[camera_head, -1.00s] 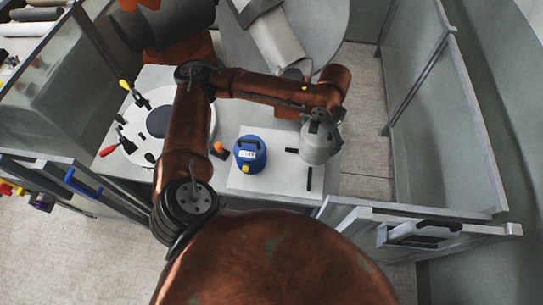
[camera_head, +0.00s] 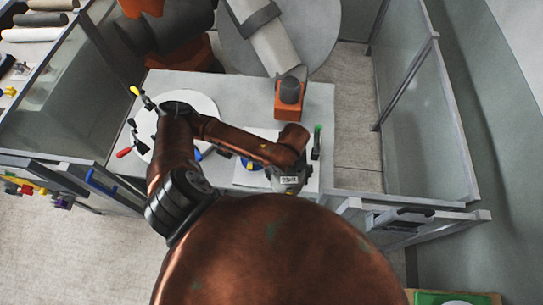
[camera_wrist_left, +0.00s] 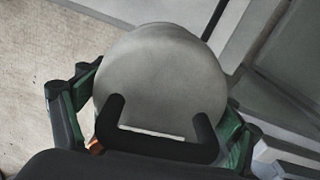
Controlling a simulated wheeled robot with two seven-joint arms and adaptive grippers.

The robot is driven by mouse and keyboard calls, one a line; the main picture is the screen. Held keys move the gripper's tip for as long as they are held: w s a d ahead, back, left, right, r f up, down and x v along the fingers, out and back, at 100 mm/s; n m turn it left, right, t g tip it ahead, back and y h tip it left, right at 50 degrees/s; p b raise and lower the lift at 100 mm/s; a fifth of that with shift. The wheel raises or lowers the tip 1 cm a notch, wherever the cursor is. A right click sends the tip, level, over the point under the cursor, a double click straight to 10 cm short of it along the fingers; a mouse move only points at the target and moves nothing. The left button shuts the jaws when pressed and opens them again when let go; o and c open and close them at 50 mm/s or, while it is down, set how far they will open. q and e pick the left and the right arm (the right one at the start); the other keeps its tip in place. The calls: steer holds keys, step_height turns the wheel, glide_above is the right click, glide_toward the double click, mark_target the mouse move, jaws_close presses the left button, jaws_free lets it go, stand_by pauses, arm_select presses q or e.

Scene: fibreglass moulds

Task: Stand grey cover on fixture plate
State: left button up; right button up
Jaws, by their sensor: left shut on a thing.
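The grey cover (camera_wrist_left: 160,80) fills the middle of the left wrist view, a rounded grey shell with a black handle and a pale label. My left gripper (camera_wrist_left: 150,115) is shut on it, with green-padded fingers at both sides. In the head view the cover (camera_head: 289,181) hangs below my left wrist, at the right part of the white fixture plate (camera_head: 247,180). I cannot tell whether it touches the plate. My right gripper is not in view.
An orange block with a dark cylinder (camera_head: 289,97) stands behind the plate. A green-and-black upright item (camera_head: 317,141) is beside my wrist. A white round disc (camera_head: 196,103) with clamps lies to the left. A grey-framed fence (camera_head: 430,120) stands at right.

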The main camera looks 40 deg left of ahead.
arm_select(q)
steer(key=shift+s+d+r+m, duration=0.1)
steer(key=shift+s+r+m, duration=0.1)
steer(key=shift+s+m, duration=0.3)
steer(key=shift+w+f, duration=0.1)
steer(key=shift+m, duration=0.3)
steer(key=w+a+f+p, duration=0.1)
steer(key=w+a+f, duration=0.1)
steer(key=w+f, duration=0.2)
steer(key=w+a+f+p, duration=0.1)
steer(key=w+a+f, duration=0.1)
steer(key=w+f, duration=0.2)
steer(key=w+a+f+p, duration=0.1)
steer(key=w+a+f, duration=0.1)
steer(key=w+f, duration=0.2)
steer(key=shift+w+a+f+p, duration=0.15)
steer(key=shift+f+p, duration=0.15)
steer(key=shift+f, duration=0.2)
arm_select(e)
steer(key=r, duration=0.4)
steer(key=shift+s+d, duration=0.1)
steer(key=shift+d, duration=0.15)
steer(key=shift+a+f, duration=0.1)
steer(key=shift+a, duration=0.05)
arm_select(q)
steer(key=o, duration=1.2)
steer(key=shift+f, duration=0.1)
steer(key=shift+o, duration=0.2)
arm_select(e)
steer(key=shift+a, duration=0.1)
